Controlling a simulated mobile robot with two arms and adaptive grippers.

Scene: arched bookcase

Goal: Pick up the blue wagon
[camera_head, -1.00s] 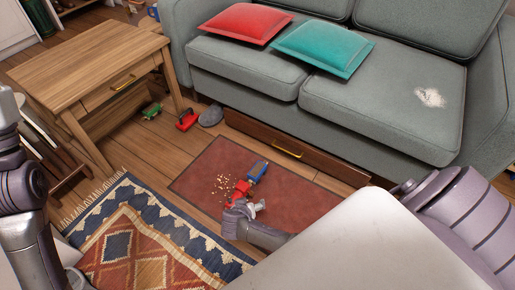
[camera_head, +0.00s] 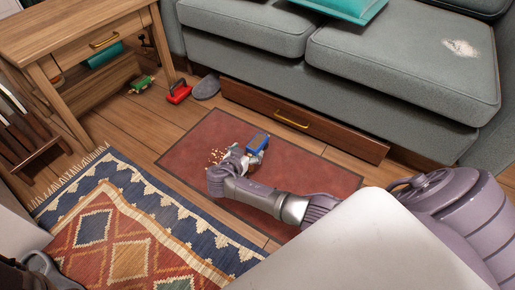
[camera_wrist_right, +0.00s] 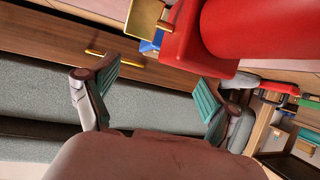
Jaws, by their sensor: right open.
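The blue wagon (camera_head: 258,141) sits on the dark red mat (camera_head: 320,180) in front of the sofa drawer. My right gripper (camera_head: 241,158) is low over the mat, just to the near left of the wagon. In the right wrist view the gripper (camera_wrist_right: 156,90) is open, with nothing seen between its teal-padded fingers. A large red piece (camera_wrist_right: 250,35) fills the top right of that view, beyond the fingers, with a bit of blue (camera_wrist_right: 150,45) beside it. In the head view my arm hides most of the red piece.
Small tan crumbs (camera_head: 216,155) lie on the mat. The sofa drawer (camera_head: 295,120) is just behind the mat. A green toy (camera_head: 143,83), a red toy (camera_head: 178,93) and a grey object (camera_head: 206,87) lie beside the wooden table (camera_head: 85,35). A patterned rug (camera_head: 130,235) lies nearer.

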